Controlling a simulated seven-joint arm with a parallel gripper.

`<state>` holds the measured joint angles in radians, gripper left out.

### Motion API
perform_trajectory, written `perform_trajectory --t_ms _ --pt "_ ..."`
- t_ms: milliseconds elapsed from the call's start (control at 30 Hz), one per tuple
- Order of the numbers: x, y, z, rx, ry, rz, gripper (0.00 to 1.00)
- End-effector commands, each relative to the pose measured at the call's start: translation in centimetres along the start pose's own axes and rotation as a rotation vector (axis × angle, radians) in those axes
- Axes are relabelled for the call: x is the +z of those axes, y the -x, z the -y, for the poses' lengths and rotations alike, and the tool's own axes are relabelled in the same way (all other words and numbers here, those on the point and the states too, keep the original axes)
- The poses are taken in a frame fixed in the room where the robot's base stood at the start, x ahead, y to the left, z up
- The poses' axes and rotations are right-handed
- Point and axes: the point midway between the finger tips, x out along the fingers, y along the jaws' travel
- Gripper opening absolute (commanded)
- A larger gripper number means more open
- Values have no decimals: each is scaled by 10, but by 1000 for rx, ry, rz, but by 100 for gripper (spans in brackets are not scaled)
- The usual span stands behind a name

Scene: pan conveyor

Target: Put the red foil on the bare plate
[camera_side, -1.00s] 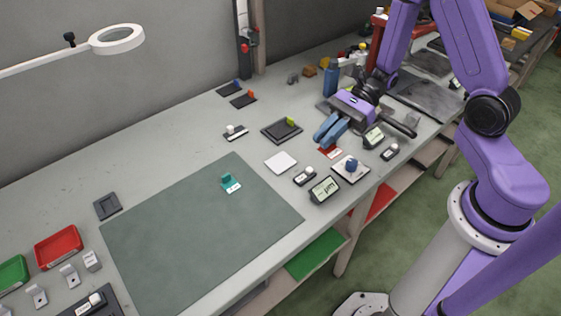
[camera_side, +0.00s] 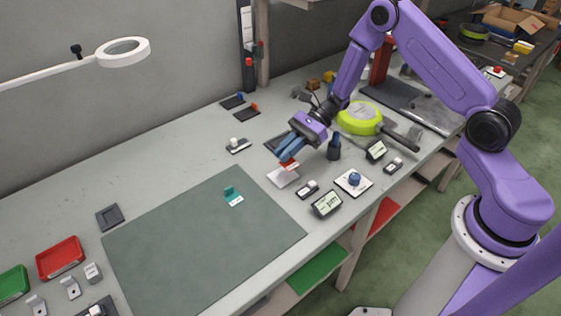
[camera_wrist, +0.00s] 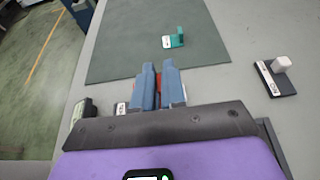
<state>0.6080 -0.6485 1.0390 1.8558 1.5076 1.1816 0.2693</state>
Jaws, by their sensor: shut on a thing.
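The red foil (camera_side: 289,163) is a small red piece with a white label. My gripper (camera_side: 286,156) is shut on it, and in the wrist view a strip of red foil (camera_wrist: 159,84) shows between the blue fingers (camera_wrist: 159,74). In the side view the fingers hold it over the far edge of a flat white plate (camera_side: 281,179). The plate looks bare where it shows; I cannot tell whether the foil touches it. In the wrist view the plate is hidden behind my gripper.
A teal piece (camera_side: 232,196) stands on the green mat (camera_side: 200,245). A dark square tray (camera_side: 272,142) is partly hidden behind my gripper. A white-knobbed block (camera_side: 238,146), a dark blue bottle (camera_side: 334,147), a blue-knobbed plate (camera_side: 353,183) and a small display (camera_side: 327,204) stand around.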

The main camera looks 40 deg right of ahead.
Motion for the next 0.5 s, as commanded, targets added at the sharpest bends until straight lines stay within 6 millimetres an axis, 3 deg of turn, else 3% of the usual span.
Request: perform_trajectory --t_ms 333,500 --pt "-19 -13 17 0 -1 0 0" --pt "-38 -21 18 1 -3 0 0"
